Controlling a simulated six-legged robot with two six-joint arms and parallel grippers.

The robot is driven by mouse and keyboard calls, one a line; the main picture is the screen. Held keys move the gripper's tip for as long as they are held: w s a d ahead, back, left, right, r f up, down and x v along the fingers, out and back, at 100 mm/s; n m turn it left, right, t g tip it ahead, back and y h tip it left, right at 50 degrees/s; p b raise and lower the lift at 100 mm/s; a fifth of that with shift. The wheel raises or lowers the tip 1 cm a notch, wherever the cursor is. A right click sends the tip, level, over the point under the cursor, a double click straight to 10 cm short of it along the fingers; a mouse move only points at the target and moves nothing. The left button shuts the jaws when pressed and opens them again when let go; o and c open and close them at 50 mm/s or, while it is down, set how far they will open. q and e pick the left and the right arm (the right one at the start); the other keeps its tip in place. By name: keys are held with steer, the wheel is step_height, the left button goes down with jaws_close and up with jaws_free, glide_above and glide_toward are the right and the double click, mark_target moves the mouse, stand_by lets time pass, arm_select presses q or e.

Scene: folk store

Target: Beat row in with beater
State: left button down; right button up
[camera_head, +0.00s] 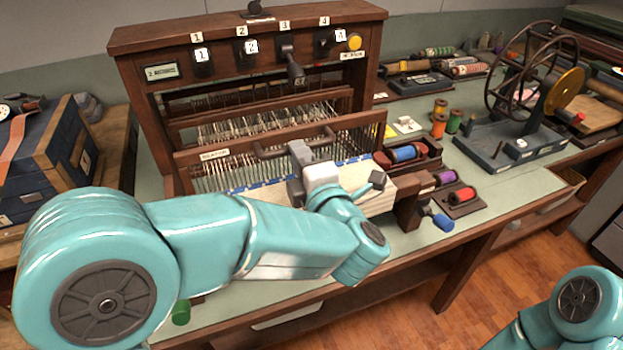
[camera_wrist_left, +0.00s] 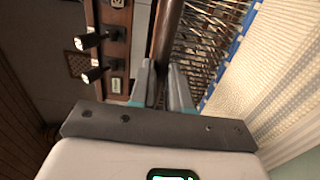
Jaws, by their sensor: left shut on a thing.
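The wooden loom (camera_head: 122,45) stands on the table with its beater (camera_head: 235,158), a brown crossbar with a white label and a dark handle (camera_head: 268,154). My left gripper (camera_head: 299,152) is shut on the beater handle near its middle. In the left wrist view, the fingers (camera_wrist_left: 163,92) close on both sides of the dark bar (camera_wrist_left: 166,28). White cloth (camera_head: 355,172) with a blue line along its far edge lies on the near side of the beater; it also shows in the left wrist view (camera_wrist_left: 270,75). My left forearm hides part of the cloth. My right gripper is out of view.
Numbered levers (camera_head: 291,65) line the loom's top. Spools in a wooden rack (camera_head: 428,150) and a blue-handled tool (camera_head: 438,218) sit right of the cloth. A winding wheel (camera_head: 525,75) stands farther right. A blue chest (camera_head: 50,150) is at left.

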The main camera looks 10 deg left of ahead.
mark_target(290, 140)
arm_select(q)
steer(key=x, duration=1)
steer(key=shift+b, duration=0.4)
steer(key=shift+w, duration=0.1)
steer(key=c, duration=0.7)
jaws_free()
steer(key=shift+a, duration=0.1)
steer(key=shift+b+v, duration=0.95)
steer(key=shift+v, duration=1.2)
steer(key=shift+b+v, duration=0.6)
steer(key=shift+v, duration=1.3)
